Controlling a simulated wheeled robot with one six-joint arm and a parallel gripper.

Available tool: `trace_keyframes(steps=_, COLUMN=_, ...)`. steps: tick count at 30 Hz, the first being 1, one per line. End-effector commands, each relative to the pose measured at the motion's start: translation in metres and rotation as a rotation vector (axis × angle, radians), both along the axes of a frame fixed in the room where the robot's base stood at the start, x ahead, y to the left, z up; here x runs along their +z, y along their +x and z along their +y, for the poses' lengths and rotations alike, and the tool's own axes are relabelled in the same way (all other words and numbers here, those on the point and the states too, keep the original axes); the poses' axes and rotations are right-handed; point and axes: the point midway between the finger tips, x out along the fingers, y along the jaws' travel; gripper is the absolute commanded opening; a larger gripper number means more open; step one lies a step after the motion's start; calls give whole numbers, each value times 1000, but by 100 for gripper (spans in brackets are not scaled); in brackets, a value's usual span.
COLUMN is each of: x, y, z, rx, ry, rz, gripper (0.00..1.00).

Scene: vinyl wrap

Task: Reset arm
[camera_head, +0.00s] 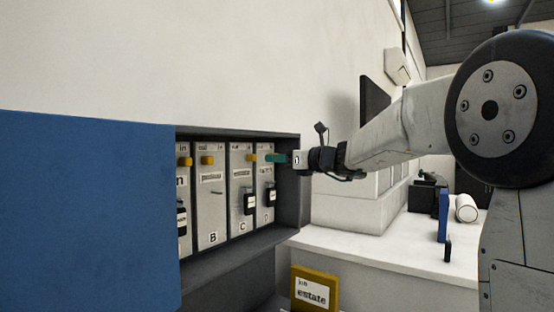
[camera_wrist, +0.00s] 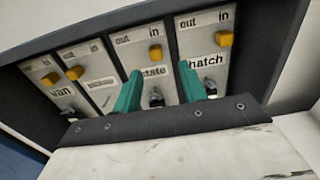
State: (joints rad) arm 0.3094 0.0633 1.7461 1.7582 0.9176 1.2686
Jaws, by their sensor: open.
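My gripper (camera_head: 278,158) reaches in from the right, at the right end of a dark wall box with a row of grey labelled panels. In the wrist view its two green fingers (camera_wrist: 158,88) are spread apart with nothing between them. They point at the panels marked "state" (camera_wrist: 152,72) and "hatch" (camera_wrist: 207,62). Each panel has a yellow slider (camera_head: 251,158) near its top. Dark padlock-like pieces (camera_head: 250,204) hang on several panels; the panel marked B (camera_head: 212,210) shows none. The fingers hide parts of the right-hand panels. Whether they touch a panel I cannot tell.
A blue door or panel (camera_head: 85,215) covers the left front. A white counter (camera_head: 385,252) on the right holds a white roll (camera_head: 466,208) and a blue upright item (camera_head: 443,215).

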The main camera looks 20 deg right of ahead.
Motion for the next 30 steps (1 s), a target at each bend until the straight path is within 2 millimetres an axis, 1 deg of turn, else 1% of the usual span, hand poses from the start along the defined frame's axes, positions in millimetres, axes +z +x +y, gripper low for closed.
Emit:
trace_keyframes(steps=8, x=0, y=0, z=0, rx=0, ry=-8, rz=-6, gripper=42)
trace_keyframes(steps=11, x=-1, y=-1, z=2, rx=12, ry=-77, rz=-44, gripper=42)
trace_keyframes(steps=13, x=-23, y=-7, z=8, rx=55, ry=-217, rz=-64, gripper=42)
trace_keyframes(steps=14, x=-38, y=-11, z=12, rx=84, ry=-288, rz=-66, gripper=42)
trace_keyframes(steps=15, x=-58, y=-22, z=17, rx=131, ry=-398, rz=-75, gripper=42)
trace_keyframes(steps=17, x=-86, y=-48, z=30, rx=228, ry=-579, rz=-97, gripper=42)
trace_keyframes(steps=18, x=-103, y=-68, z=40, rx=303, ry=-698, rz=-116, gripper=42)
trace_keyframes(steps=20, x=-129, y=-101, z=52, rx=428, ry=-868, rz=-151, gripper=42)
trace_keyframes(steps=21, x=-145, y=-126, z=60, rx=520, ry=-977, rz=-177, gripper=42)
trace_keyframes(steps=23, x=-169, y=-165, z=69, rx=664, ry=-1131, rz=-222, gripper=42)
trace_keyframes(steps=24, x=-184, y=-192, z=73, rx=766, ry=-1228, rz=-254, gripper=42)
trace_keyframes(steps=26, x=-205, y=-233, z=75, rx=926, ry=-1363, rz=-306, gripper=42)
trace_keyframes(steps=27, x=-219, y=-261, z=75, rx=1037, ry=-1447, rz=-341, gripper=42)
trace_keyframes(steps=29, x=-238, y=-303, z=71, rx=1209, ry=-1564, rz=-396, gripper=42)
trace_keyframes(steps=30, x=-249, y=-331, z=66, rx=1327, ry=-1637, rz=-433, gripper=42)
